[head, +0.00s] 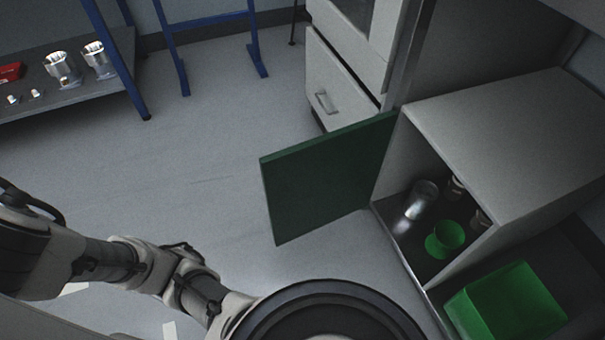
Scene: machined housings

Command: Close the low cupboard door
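The low cupboard (505,125) is a grey box at the right. Its green door (325,182) stands wide open, hinged at the cupboard's far front edge and swung out to the left over the floor. Inside the cupboard I see a shiny metal cylinder (421,199), a green cup-like part (446,238) and small bottles or jars at the back. My arm (130,262) reaches in from the lower left, apart from the door. My gripper is not visible.
A green bin (508,303) stands in front of the cupboard's near side at lower right. A grey drawer cabinet (340,85) stands behind the door. A blue-legged shelf (65,85) with metal housings is at upper left. The floor (210,170) left of the door is clear.

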